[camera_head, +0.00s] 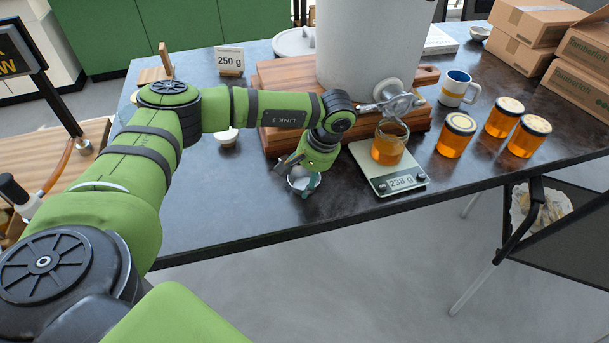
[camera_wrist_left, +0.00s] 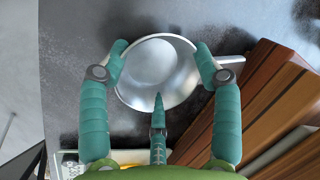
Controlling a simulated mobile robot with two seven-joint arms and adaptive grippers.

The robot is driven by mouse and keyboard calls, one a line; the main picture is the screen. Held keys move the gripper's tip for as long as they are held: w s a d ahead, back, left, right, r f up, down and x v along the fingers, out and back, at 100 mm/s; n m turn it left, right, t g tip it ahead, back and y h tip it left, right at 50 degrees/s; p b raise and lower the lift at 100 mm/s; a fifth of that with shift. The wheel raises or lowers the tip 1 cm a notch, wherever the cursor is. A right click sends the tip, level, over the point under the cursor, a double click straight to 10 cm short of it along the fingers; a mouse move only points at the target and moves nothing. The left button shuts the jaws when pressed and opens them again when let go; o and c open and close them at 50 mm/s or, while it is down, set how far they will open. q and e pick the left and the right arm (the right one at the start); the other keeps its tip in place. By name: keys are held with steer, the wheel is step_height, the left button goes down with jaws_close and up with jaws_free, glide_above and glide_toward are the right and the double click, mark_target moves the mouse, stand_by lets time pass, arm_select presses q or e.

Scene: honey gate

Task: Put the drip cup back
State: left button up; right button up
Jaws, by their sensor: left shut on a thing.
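My left gripper (camera_head: 304,184) is at the front of the dark table, left of the scale. It is shut on the drip cup (camera_head: 299,181), a small silvery metal cup. In the left wrist view the drip cup (camera_wrist_left: 158,72) sits between the green fingers of the gripper (camera_wrist_left: 160,70), its inside facing the camera and its handle pointing right. I cannot tell whether the cup touches the table. The honey gate (camera_head: 392,98) is on the large white tank (camera_head: 370,45), above an open jar of honey (camera_head: 389,144) on the scale (camera_head: 404,179). My right gripper does not show.
The tank stands on a wooden block (camera_head: 282,78) behind the gripper. Right of the scale are several lidded honey jars (camera_head: 457,135) and a mug (camera_head: 457,88). A small white bowl (camera_head: 228,137) and a "250 g" sign (camera_head: 230,60) stand left. Bare table (camera_head: 210,205) lies front left.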

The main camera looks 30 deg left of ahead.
arm_select(q)
steer(key=o, duration=1.7)
steer(key=shift+f, duration=0.1)
steer(key=shift+r, duration=0.4)
steer(key=b+v, duration=0.1)
steer(key=v, duration=1)
steer(key=shift+r, duration=0.3)
steer(key=shift+d, duration=0.15)
